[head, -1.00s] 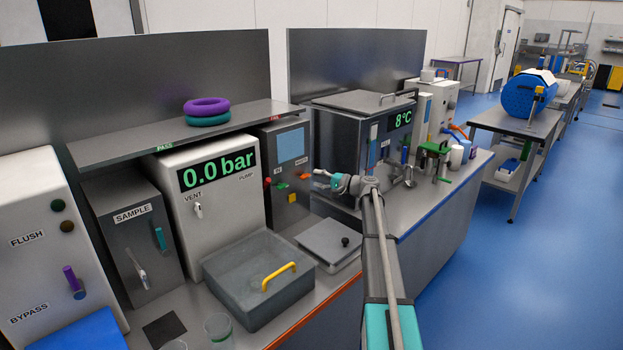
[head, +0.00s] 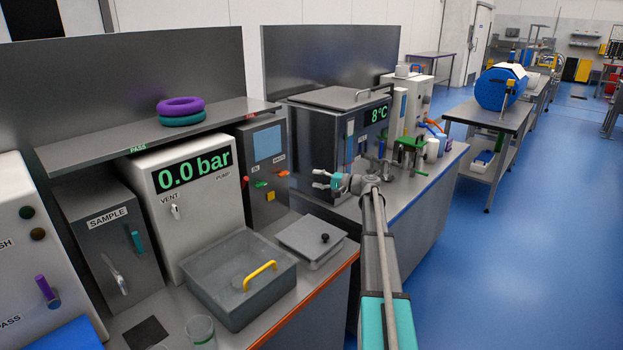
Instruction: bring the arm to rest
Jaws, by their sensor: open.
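My gripper (head: 318,180) is open and empty. It is in the middle of the head view, at the end of my outstretched arm, with its fingers pointing left. It is in the air in front of the grey chiller box (head: 330,125) with the 8°C display, to the right of the grey panel box (head: 264,170) with coloured levers. From this single view I cannot tell its exact distance from either.
Purple (head: 181,105) and teal rings lie on the shelf (head: 90,148). Blue floor (head: 530,260) is clear at the right.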

